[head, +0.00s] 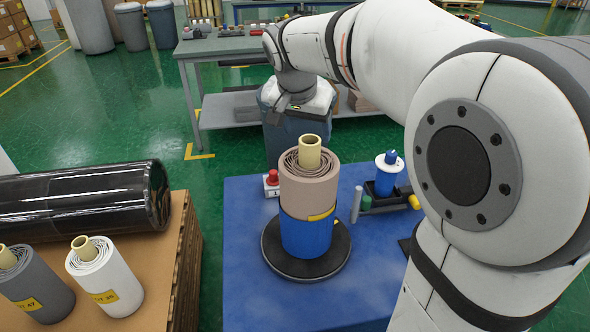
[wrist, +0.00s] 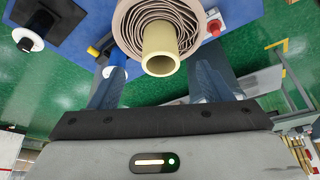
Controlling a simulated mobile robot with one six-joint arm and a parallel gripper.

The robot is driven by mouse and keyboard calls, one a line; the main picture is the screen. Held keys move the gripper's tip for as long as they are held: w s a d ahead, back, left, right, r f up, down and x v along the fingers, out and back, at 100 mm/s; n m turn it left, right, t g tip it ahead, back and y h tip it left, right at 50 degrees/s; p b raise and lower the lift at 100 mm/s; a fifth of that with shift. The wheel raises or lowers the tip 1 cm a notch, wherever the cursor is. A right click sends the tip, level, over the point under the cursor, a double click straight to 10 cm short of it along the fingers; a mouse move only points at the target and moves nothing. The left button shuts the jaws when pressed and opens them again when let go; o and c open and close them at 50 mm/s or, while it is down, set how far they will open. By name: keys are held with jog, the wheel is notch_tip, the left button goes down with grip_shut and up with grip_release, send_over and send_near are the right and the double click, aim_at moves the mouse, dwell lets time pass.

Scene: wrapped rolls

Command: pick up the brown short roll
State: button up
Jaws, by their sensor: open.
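The brown short roll (head: 309,190) stands upright on a round black disc (head: 340,258) on the blue table. A pale yellow core sticks out of its top, its lower part is blue, and a yellow label shows at the colour border. In the wrist view the roll (wrist: 128,30) is seen end-on, its core pointing toward my gripper. My gripper (wrist: 159,68) is open, one finger on each side of the core in the picture; nothing is held. Whether the fingers touch the roll cannot be told. In the head view the arm reaches behind the roll, and the fingertips are not clear.
A blue spool (head: 385,176) on a dark stand, a grey cylinder and a red-buttoned box (head: 271,184) stand near the roll. A brown surface at left holds a black roll (head: 80,197), a white roll (head: 103,275) and a grey roll (head: 35,290). The blue table's front is clear.

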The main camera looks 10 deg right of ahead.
aim_at(310, 146)
jog(key=x, duration=0.7)
jog(key=shift+w+d+f+p, duration=0.15)
jog(key=shift+w+f+p, duration=0.05)
jog(key=shift+w+p, duration=0.2)
jog(key=shift+s, duration=0.1)
grip_shut()
dwell(0.3)
jog(key=shift+r, duration=0.1)
